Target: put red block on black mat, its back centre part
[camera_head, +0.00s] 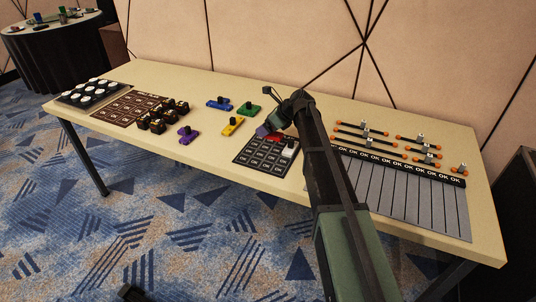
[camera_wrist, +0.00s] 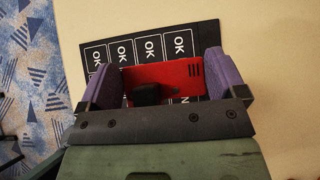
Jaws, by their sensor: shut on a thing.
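The red block (camera_wrist: 180,75) has a black knob and sits between the purple finger pads of my gripper (camera_wrist: 160,66) in the wrist view. My gripper is shut on it. In the head view a little of the red block (camera_head: 274,138) shows beside my gripper (camera_head: 270,131), over the back part of the black mat (camera_head: 262,157). The mat carries rows of white-outlined OK squares. In the wrist view the mat (camera_wrist: 202,36) lies behind the block. I cannot tell whether the block touches the mat.
Blue (camera_head: 219,104), green (camera_head: 249,110), yellow (camera_head: 233,125) and purple (camera_head: 188,134) blocks stand left of the mat. A brown mat (camera_head: 125,106) and dark pieces lie farther left. A grey slotted board (camera_head: 415,200) and orange-ended bars (camera_head: 367,142) lie right.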

